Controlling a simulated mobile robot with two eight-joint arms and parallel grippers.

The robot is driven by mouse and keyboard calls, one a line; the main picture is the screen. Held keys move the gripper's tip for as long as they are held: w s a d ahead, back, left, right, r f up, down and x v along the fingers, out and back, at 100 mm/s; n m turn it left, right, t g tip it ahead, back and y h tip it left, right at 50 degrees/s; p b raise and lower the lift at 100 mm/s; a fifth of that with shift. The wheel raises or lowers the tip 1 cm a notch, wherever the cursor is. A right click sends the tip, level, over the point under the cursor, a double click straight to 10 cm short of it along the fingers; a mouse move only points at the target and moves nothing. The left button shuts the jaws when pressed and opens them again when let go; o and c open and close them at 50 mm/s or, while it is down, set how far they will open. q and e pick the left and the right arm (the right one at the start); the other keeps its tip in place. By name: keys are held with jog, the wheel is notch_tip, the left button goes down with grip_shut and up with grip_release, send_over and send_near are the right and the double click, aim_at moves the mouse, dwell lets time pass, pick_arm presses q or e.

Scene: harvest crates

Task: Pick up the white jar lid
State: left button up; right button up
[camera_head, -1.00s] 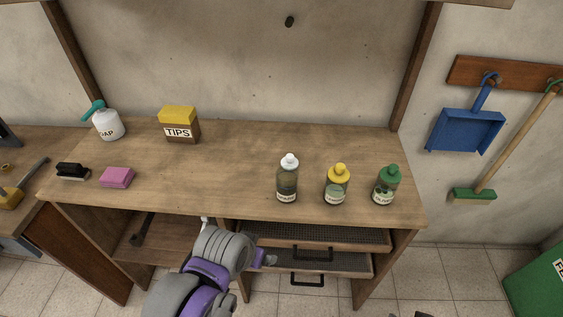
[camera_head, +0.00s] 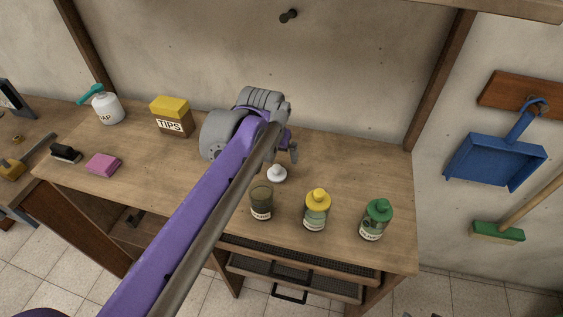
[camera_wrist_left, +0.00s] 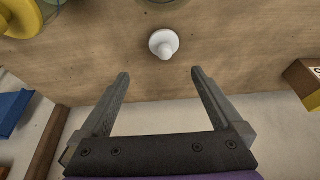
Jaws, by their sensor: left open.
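The white jar lid (camera_head: 277,174) lies on the wooden bench top just behind an open dark jar (camera_head: 261,203). In the left wrist view the lid (camera_wrist_left: 163,43) shows as a small white disc with a knob. My left gripper (camera_head: 292,152) is just behind the lid, its fingers partly hidden by my arm. In the left wrist view the gripper (camera_wrist_left: 160,73) is open and empty, its two fingertips spread short of the lid, which lines up with the gap between them. My right gripper is not in view.
A yellow-capped bottle (camera_head: 316,211) and a green-capped bottle (camera_head: 376,220) stand right of the open jar. A TIPS box (camera_head: 171,117), soap bottle (camera_head: 107,107), pink sponge (camera_head: 103,163) and black brush (camera_head: 65,153) are at left. The bench's back right is clear.

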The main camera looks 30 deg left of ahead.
aim_at(276, 167)
pick_arm(q)
jog(key=x, duration=0.4)
jog(key=shift+s+a+f, duration=0.1)
jog(key=shift+s+a, duration=0.1)
jog(key=shift+s, duration=0.05)
jog(key=shift+w+f, duration=0.4)
jog(key=shift+f, duration=0.25)
jog(key=x, duration=0.5)
jog(key=shift+s+a+b, duration=0.1)
jog(key=shift+a+b, duration=0.2)
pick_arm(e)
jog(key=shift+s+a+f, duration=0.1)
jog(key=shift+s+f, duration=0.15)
pick_arm(q)
jog(key=shift+c, duration=0.2)
